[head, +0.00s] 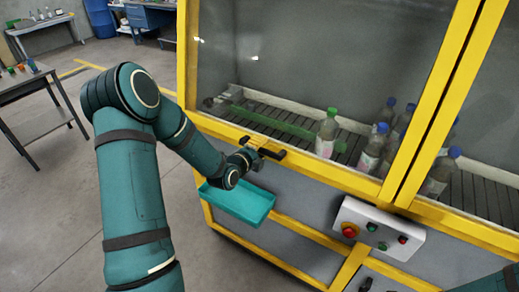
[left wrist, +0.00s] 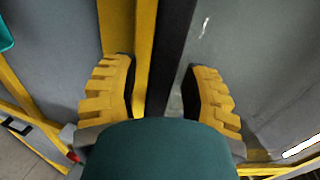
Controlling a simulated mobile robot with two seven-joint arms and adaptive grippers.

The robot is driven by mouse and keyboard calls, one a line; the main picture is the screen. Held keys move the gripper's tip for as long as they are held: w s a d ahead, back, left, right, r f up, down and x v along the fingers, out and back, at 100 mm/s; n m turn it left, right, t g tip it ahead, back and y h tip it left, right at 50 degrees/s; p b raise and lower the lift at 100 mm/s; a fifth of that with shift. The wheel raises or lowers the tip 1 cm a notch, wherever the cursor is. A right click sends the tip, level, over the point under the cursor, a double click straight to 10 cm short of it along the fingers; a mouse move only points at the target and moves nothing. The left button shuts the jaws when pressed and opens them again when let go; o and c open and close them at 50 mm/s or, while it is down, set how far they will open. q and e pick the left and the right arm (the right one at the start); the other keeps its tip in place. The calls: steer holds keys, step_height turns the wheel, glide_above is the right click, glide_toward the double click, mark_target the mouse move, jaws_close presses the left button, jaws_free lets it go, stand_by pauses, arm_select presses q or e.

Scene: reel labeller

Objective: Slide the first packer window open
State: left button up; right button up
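The first packer window (head: 290,60) is a large clear pane in a yellow frame, and it appears closed. A black handle (head: 273,154) shows at its lower yellow rail, partly hidden by my left gripper. My left gripper (head: 256,151) is at that rail. In the left wrist view its two yellow ribbed fingers (left wrist: 163,95) are spread apart, with a dark upright bar (left wrist: 172,50) and yellow frame between them. I see a gap on both sides of the bar, though depth is hard to judge. My right gripper is out of view.
Several bottles (head: 370,150) stand on the conveyor behind the pane. A teal tray (head: 240,203) hangs below the rail, close under my left wrist. A control box (head: 378,228) with buttons juts out at right. A table (head: 30,85) stands at far left; the floor between is clear.

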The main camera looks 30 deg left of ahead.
mark_target(281, 47)
arm_select(q)
jaws_close()
steer(key=w+r, duration=0.1)
steer(key=r, duration=0.5)
steer(key=w+r, duration=0.2)
steer(key=r, duration=0.5)
steer(key=w+r, duration=0.1)
steer(key=r, duration=0.5)
steer(key=shift+w+r+p, duration=0.25)
steer(key=shift+w+p, duration=0.1)
steer(key=shift+w, duration=0.05)
steer(key=w+r, duration=0.1)
steer(key=r, duration=0.2)
steer(key=r+p, duration=0.1)
steer(key=r, duration=0.3)
steer(key=w+r+p, duration=0.1)
steer(key=r, duration=0.2)
steer(key=shift+w+r, duration=0.2)
steer(key=shift+w, duration=0.15)
steer(key=shift+w+r+p, duration=0.15)
steer(key=shift+r+p, duration=0.15)
steer(key=shift+r, duration=0.2)
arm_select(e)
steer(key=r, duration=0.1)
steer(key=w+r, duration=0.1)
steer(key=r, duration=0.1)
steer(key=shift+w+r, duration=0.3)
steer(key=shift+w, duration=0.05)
